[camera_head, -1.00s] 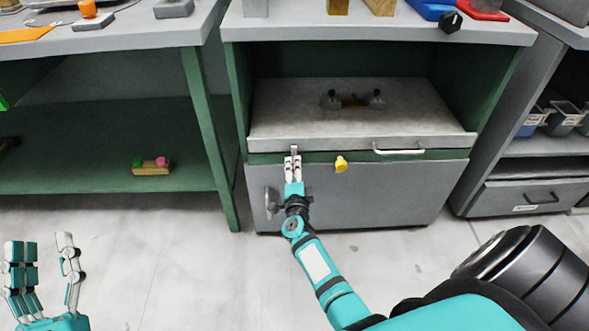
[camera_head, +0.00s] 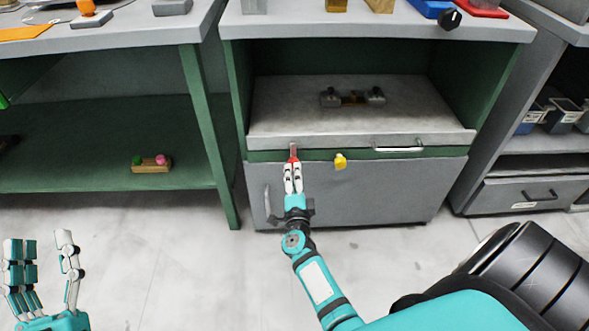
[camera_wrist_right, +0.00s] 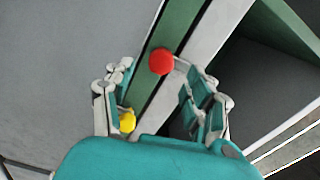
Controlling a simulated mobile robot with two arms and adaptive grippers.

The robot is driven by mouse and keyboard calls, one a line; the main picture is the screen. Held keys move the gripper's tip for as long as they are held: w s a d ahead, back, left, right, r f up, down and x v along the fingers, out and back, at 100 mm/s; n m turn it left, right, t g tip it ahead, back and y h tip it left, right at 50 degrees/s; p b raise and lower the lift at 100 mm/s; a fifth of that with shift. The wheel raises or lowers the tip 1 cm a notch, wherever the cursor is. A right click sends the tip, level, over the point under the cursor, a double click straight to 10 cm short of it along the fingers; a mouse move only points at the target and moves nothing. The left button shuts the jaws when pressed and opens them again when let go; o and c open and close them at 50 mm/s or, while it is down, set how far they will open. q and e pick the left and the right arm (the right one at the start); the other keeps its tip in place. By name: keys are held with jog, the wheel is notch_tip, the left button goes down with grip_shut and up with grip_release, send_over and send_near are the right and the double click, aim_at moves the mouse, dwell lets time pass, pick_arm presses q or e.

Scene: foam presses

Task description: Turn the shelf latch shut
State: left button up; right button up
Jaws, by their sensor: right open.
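The shelf (camera_head: 300,125) is a grey tray-like board in the green-framed cabinet. At its front left edge is a red latch knob (camera_head: 294,152), with a small grey piece above it. The red knob also shows in the wrist view (camera_wrist_right: 161,61), ahead of and between the open fingers. My right gripper (camera_head: 292,168) is open and empty just below the red knob, apparently not gripping it. A yellow knob (camera_head: 340,161) sits to the right on the green rail, and in the wrist view (camera_wrist_right: 127,120) beside the left finger. My left gripper (camera_head: 45,245) is open and empty at lower left.
A white handle (camera_head: 398,149) is on the shelf's front right. A dark fixture (camera_head: 352,97) lies on the shelf. The grey cabinet door (camera_head: 380,190) is below, with a handle (camera_head: 268,203) at its left. Floor in front is clear.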

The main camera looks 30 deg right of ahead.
jog(key=v, duration=0.2)
jog(key=shift+s+a, duration=0.2)
jog(key=shift+s, duration=0.15)
